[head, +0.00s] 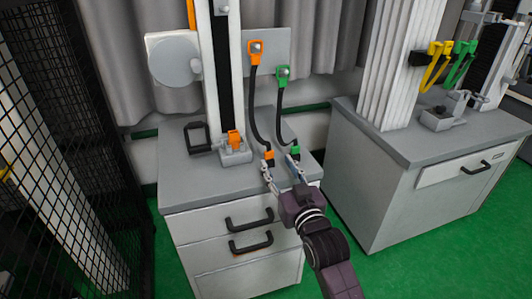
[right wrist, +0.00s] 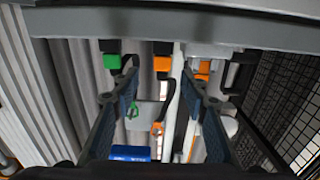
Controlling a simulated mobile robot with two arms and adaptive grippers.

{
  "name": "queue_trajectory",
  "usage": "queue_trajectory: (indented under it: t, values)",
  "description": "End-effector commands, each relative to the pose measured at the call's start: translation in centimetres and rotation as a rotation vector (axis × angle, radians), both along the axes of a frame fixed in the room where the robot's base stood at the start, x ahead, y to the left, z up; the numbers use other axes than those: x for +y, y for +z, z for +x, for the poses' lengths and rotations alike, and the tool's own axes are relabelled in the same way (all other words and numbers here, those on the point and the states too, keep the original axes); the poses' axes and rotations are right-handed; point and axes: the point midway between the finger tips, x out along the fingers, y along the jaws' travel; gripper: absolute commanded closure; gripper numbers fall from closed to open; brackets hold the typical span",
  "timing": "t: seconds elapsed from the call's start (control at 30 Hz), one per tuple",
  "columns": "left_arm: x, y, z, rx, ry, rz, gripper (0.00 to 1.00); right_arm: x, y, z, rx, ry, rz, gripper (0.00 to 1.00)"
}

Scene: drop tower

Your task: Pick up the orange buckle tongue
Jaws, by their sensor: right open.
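An orange block with a black part (head: 268,155) sits at the bench's front right edge, at the lower end of a black strap. The strap's upper end has an orange piece with a pale centre (head: 255,50) on a grey plate. I cannot tell which of these two is the buckle tongue. My right gripper (head: 283,168) is open at the bench edge, close to the lower orange block. In the right wrist view, the lower orange block (right wrist: 162,63) shows between the open fingers (right wrist: 160,86), beyond their tips; no contact shows. My left gripper is out of view.
A green block (head: 294,151) stands just right of the orange one, its strap rising to a green piece (head: 283,73). Another orange part (head: 234,137) sits in a grey base by the tower column. Black mesh fencing (head: 75,110) stands left; a second bench (head: 400,160) stands right.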

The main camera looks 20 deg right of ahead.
Motion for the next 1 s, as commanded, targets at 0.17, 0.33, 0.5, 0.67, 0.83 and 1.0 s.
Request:
queue_trajectory:
  t: [0.17,0.33,0.5,0.67,0.83,1.0]
  values:
    - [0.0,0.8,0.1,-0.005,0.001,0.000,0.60,0.1,0.0,1.8,-0.001,0.000,0.000,0.59]
    - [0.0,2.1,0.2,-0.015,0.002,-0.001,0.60,0.4,0.1,3.7,-0.001,0.001,0.001,0.59]
    - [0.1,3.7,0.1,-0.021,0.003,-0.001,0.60,0.5,0.2,6.0,0.000,0.000,0.001,0.59]
    - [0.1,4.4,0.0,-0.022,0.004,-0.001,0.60,0.5,0.2,6.8,0.001,0.000,0.001,0.59]
    - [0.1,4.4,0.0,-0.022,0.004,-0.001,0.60,0.5,0.2,6.8,0.001,0.000,0.001,0.59]
    - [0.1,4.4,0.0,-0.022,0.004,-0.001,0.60,0.5,0.2,6.8,0.001,0.000,0.000,0.75]
